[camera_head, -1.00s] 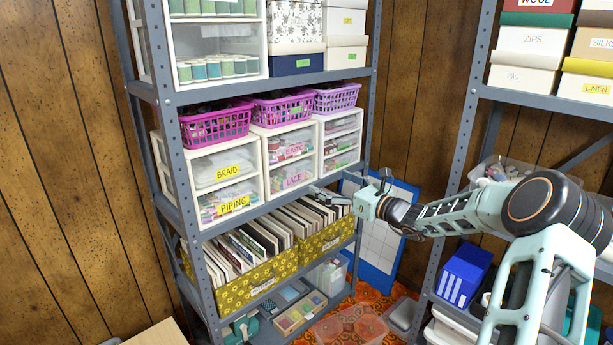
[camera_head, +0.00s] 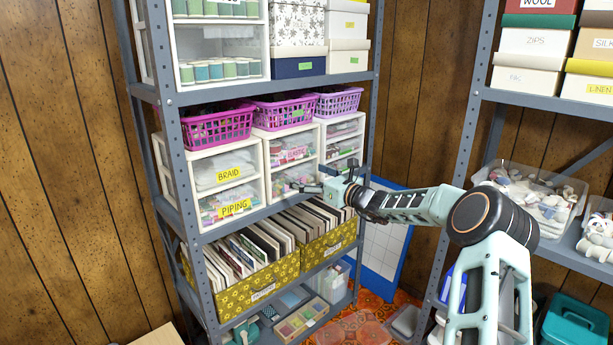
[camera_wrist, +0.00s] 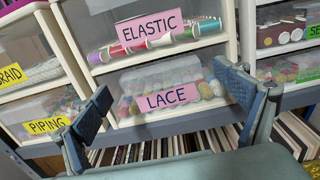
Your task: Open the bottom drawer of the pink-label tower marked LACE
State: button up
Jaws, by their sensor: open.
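The pink-label tower (camera_head: 266,135) stands on the middle shelf, between the yellow-label tower and a narrower tower. Its bottom drawer, marked LACE (camera_wrist: 168,98), is shut and shows fully in the wrist view; in the head view the drawer (camera_head: 283,183) is partly covered by my gripper. The ELASTIC drawer (camera_wrist: 152,30) above it is shut too. My gripper (camera_wrist: 165,105) is open and empty, its two fingers on either side of the LACE label in the wrist view. In the head view my gripper (camera_head: 318,188) is in front of the tower's lower right part. Contact with the drawer cannot be told.
The BRAID and PIPING tower (camera_head: 228,190) stands to the left, the narrow tower (camera_head: 342,140) to the right. Baskets (camera_head: 285,110) sit on top. Patterned boxes of upright folders (camera_head: 262,280) stand just below. A grey shelf post (camera_head: 366,150) rises near my gripper.

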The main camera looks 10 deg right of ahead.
jog(key=shift+c, duration=0.2)
jog(key=c, duration=1.7)
jog(key=p+v, duration=0.2)
jog(key=v, duration=1.2)
jog(key=shift+r+p, duration=0.2)
jog(key=shift+p, duration=0.15)
jog(key=shift+p+v, duration=0.35)
jog(key=shift+v, duration=0.7)
grip_shut()
jog(key=c, duration=0.7)
grip_release()
jog(key=shift+s+d+f, duration=0.15)
jog(key=o, duration=0.5)
jog(key=shift+f, duration=0.1)
jog(key=o, duration=1.9)
jog(key=shift+o, duration=0.2)
jog(key=v, duration=1.2)
